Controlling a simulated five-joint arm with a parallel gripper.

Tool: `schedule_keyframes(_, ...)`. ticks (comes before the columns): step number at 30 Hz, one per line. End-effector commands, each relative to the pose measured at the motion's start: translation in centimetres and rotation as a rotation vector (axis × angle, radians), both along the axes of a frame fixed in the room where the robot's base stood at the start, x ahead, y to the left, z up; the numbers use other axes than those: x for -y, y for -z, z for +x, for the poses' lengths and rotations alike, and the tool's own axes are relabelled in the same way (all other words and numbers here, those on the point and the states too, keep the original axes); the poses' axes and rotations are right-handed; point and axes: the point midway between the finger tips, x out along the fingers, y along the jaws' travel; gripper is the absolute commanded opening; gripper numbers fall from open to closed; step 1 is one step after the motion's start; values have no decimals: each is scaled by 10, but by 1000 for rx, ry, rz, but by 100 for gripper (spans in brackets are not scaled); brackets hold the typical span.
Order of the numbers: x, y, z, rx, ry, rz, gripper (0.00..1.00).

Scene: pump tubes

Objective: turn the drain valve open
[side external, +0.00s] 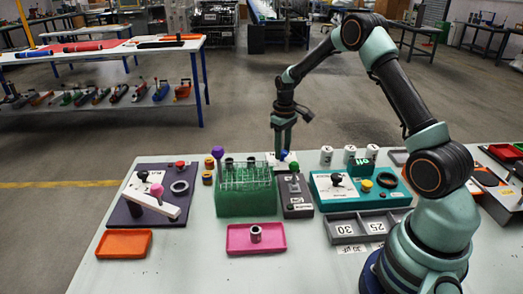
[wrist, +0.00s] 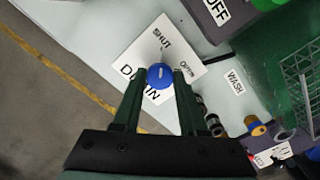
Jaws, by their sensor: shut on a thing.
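The drain valve's blue round knob (wrist: 160,77) sits on a white label plate (wrist: 137,45) marked DRAIN, SHUT and OPEN. In the wrist view my gripper (wrist: 158,84) has a finger on each side of the knob, shut on it. A small pale mark shows on the knob; which word it points to I cannot tell. In the side view my gripper (side external: 284,150) reaches down behind the green tube rack (side external: 245,203), and a bit of the blue knob (side external: 283,155) shows at its tips.
A dark box with a green knob (side external: 296,195) stands just right of the rack. A teal panel (side external: 355,190) is farther right. A purple-topped post (side external: 218,152) stands left of my gripper. A pink tray (side external: 257,238) lies in front. In the wrist view a WASH label (wrist: 235,82) is nearby.

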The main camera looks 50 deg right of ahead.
Motion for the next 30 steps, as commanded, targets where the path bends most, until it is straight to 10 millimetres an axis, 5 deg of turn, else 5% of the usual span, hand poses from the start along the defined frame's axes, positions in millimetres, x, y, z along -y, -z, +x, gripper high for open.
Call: schedule_keyframes(30, 0, -1, 1, 1, 848, 0, 0)
